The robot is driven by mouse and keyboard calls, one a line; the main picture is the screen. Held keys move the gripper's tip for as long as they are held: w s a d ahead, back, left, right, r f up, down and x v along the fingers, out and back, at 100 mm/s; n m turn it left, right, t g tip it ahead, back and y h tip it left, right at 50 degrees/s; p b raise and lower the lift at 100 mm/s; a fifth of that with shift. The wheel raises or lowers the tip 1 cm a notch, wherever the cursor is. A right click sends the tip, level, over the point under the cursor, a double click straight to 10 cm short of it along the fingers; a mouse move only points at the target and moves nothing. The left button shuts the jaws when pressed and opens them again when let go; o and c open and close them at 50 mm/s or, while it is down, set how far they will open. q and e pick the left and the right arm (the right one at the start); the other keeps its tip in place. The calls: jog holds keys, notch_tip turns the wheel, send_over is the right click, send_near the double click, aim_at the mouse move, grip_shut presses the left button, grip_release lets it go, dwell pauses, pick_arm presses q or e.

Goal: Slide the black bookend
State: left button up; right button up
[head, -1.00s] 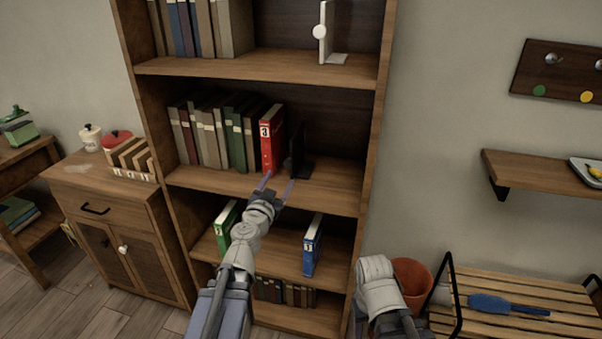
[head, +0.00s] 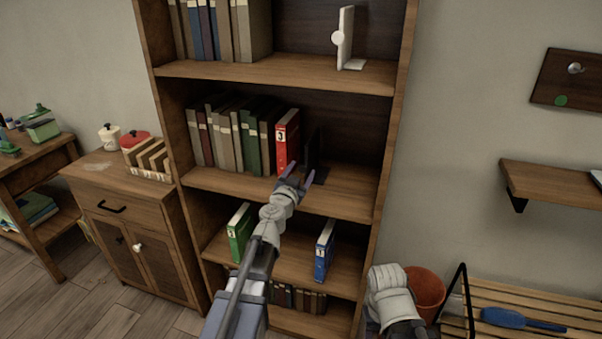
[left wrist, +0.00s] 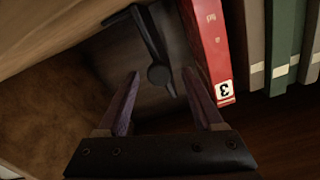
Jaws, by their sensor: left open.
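The black bookend (head: 314,152) stands on the middle shelf (head: 345,196), just right of the red book marked 3 (head: 287,142). A narrow gap seems to lie between them. My left gripper (head: 298,174) is open at the front of that shelf, in front of the bookend. In the left wrist view the bookend (left wrist: 154,45), with its round knob, shows between the two fingers (left wrist: 161,74). I cannot tell whether a finger touches it. The red book (left wrist: 208,45) is beside the right finger in that view. My right gripper is not visible; only part of that arm shows.
Several books (head: 230,135) stand left of the red book. The shelf right of the bookend is clear up to the side panel. A white bookend (head: 344,40) is on the shelf above. Green (head: 240,233) and blue (head: 324,250) books stand on the shelf below.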

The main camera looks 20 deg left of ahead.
pick_arm(q)
jog(key=shift+c, duration=0.3)
grip_shut()
dwell(1.1)
